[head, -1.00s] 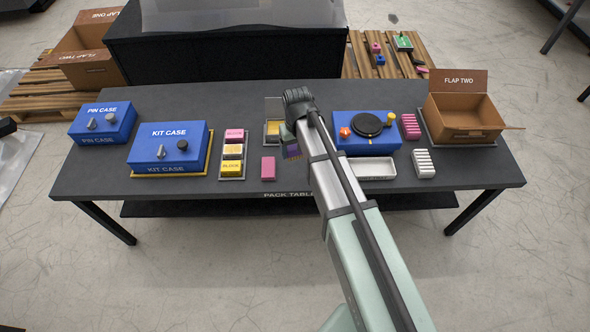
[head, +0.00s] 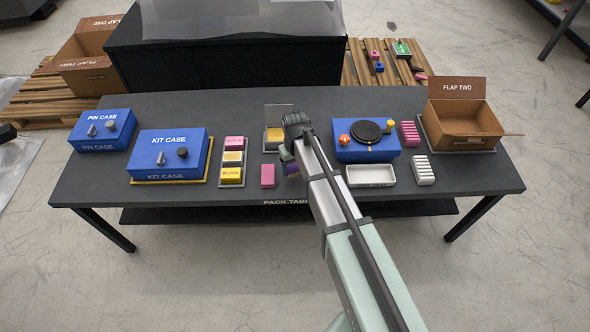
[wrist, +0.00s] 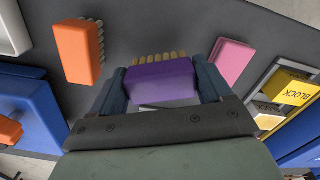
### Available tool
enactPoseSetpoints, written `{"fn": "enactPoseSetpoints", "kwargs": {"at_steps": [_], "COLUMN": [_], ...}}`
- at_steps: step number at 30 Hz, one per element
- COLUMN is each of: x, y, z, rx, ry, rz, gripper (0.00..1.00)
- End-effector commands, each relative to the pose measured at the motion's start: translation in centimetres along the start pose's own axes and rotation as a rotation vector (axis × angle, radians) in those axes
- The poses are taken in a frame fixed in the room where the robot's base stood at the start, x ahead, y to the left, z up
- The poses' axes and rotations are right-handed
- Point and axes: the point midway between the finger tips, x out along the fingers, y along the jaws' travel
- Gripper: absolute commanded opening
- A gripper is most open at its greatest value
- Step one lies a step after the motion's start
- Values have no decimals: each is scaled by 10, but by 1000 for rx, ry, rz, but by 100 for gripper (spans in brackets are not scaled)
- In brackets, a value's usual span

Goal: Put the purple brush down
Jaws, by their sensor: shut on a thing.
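The purple brush (wrist: 160,80), with tan bristle tufts along one edge, is held between the two fingers of my gripper (wrist: 162,84) in the wrist view. In the head view my gripper (head: 290,162) is over the middle of the table's front part, just right of a pink block (head: 268,175), and the brush shows only as a small purple patch (head: 292,170). I cannot tell whether the brush touches the table.
A white tray (head: 371,183), a blue unit with a black disc (head: 367,130), a block rack (head: 232,184) and the kit case (head: 168,152) stand around. Bare table lies between.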

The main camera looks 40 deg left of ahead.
Motion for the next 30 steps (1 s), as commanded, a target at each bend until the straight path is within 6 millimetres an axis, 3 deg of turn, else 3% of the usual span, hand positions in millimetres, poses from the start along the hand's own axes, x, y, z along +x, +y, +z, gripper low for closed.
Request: {"fn": "enactPoseSetpoints", "kwargs": {"at_steps": [6,18,19,25,30], "x": [24,28,28,27,27], "y": [0,0,0,0,0], "z": [0,0,0,0,0], "rx": [0,0,0,0,0], "ry": [-1,-1,-1,-1,0], "rz": [0,0,0,0,0], "gripper": [54,54,80,100,100]}}
